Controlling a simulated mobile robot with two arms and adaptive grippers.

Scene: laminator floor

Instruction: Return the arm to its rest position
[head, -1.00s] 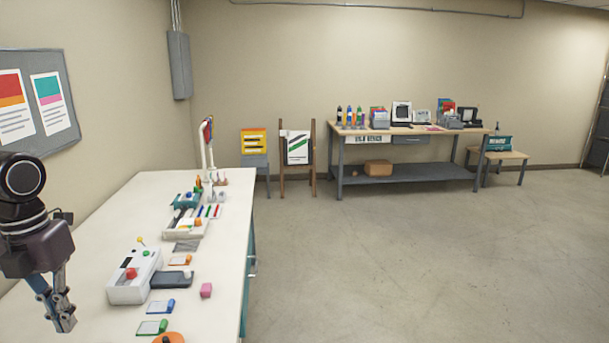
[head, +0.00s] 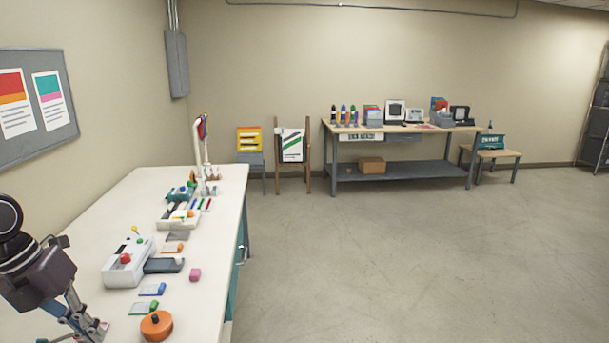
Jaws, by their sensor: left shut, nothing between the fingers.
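My left gripper (head: 92,332) is at the lower left of the head view, over the near left part of the white table (head: 205,285). Its fingers are shut, point downward and to the right, and hold nothing. Its lower end is close to the bottom edge of the picture. Part of my left arm shows at the left edge. My right gripper is out of view.
A workbench (head: 400,171) and chairs stand by the far wall. The floor (head: 400,250) is clear.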

